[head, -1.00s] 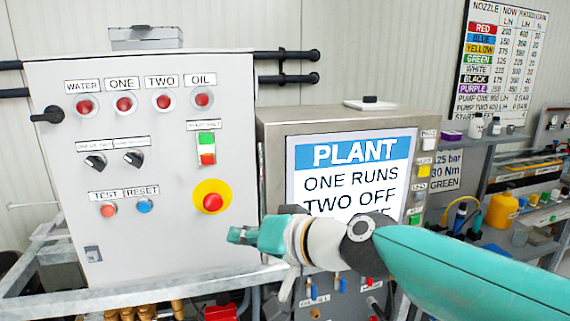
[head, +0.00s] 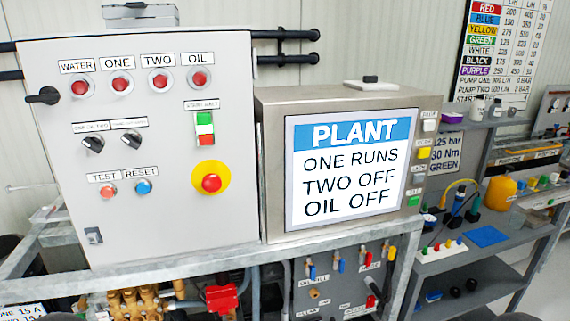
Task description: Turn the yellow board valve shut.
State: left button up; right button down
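The valve board (head: 335,293) is a grey panel below the plant screen, with several small coloured handles on it. The valve bodies and labels are too small to read well. Neither of my grippers shows in the head view.
A control cabinet (head: 145,225) with lamps and a red stop button (head: 211,183) stands at left. The plant screen (head: 350,165) reads ONE RUNS, TWO OFF, OIL OFF. A grey frame rail (head: 330,238) runs above the valve board. Shelves (head: 470,250) with bottles stand at right.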

aim_at(392, 251)
jog(key=u, duration=0.05)
jog(key=k, duration=1.3)
jog(key=z, duration=0.25)
jog(key=i, duration=0.6)
jog(key=z, duration=0.85)
jog(key=i, duration=1)
jog(key=u, duration=2.35)
